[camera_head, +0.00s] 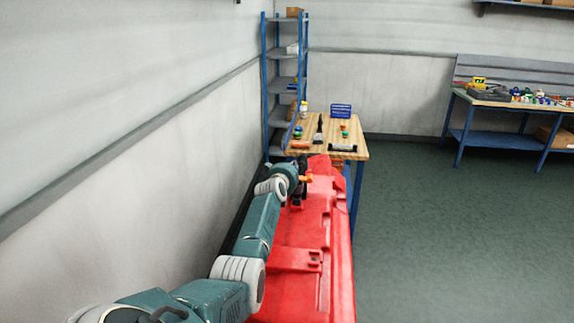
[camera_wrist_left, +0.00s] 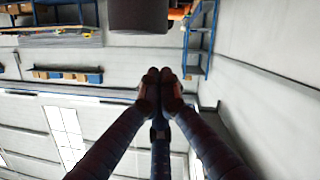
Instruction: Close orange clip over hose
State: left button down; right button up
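The red scrubber tank (camera_head: 325,225) runs away from me down the middle of the head view. A small orange piece (camera_head: 306,178), likely the clip, shows at its far left part, beside my left gripper (camera_head: 299,184). A dark part below it may be the hose; it is too small to tell. In the left wrist view my left gripper's fingers (camera_wrist_left: 160,76) come together at the tips, with nothing seen between them. My right gripper is not in view.
A wooden table (camera_head: 318,135) with small items stands behind the tank, next to a blue shelf rack (camera_head: 284,75). The grey wall (camera_head: 120,150) is close along the left side of my arm. The green floor (camera_head: 450,230) on the right is clear up to a far workbench (camera_head: 520,103).

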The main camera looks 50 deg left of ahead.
pick_arm(q)
jog(key=v, duration=0.6)
jog(key=shift+s+d, duration=0.2)
jog(key=shift+d, duration=0.05)
jog(key=shift+f, duration=0.25)
